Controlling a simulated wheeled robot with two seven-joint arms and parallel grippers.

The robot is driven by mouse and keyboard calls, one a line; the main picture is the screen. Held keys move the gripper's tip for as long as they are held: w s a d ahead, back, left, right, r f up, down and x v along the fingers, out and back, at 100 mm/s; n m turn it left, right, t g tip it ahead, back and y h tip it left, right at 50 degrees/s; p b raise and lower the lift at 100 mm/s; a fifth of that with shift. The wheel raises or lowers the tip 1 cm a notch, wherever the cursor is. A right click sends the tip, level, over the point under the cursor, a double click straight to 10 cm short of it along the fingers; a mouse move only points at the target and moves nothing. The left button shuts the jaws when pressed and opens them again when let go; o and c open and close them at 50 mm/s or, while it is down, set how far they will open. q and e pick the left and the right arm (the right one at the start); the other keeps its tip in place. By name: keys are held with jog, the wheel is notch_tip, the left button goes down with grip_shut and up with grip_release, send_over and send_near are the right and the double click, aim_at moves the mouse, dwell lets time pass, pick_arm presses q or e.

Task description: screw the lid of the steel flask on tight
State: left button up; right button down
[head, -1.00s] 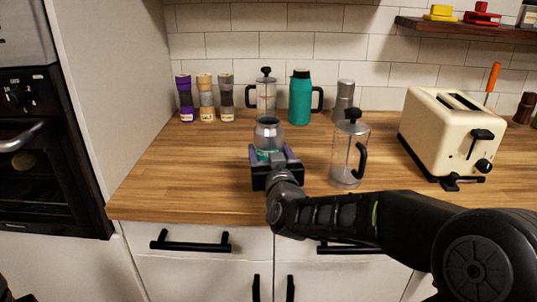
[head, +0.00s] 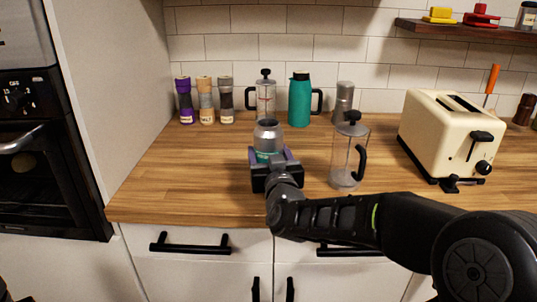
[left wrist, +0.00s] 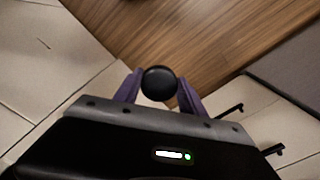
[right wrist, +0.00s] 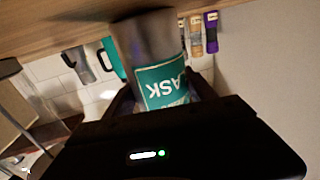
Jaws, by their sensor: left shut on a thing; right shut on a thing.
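The steel flask (head: 267,136), silver with a teal label, is above the front part of the worktop in the head view. Its top shows no lid on it. My right gripper (head: 273,158) is shut around its lower body. In the right wrist view the flask (right wrist: 158,65) sits between the fingers, with the label letters "ASK" readable. In the left wrist view my left gripper (left wrist: 159,92) is shut on a round black piece, which looks like the lid (left wrist: 159,82), apart from the flask. The left gripper is out of the head view.
A glass press (head: 347,155) stands close to the right of the flask. Behind are another press (head: 265,98), a teal jug (head: 300,100), a steel canister (head: 344,100) and spice mills (head: 206,100). A cream toaster (head: 445,135) stands right. The worktop (head: 190,175) left of the flask is clear.

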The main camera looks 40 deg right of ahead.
jog(key=shift+r, duration=0.2)
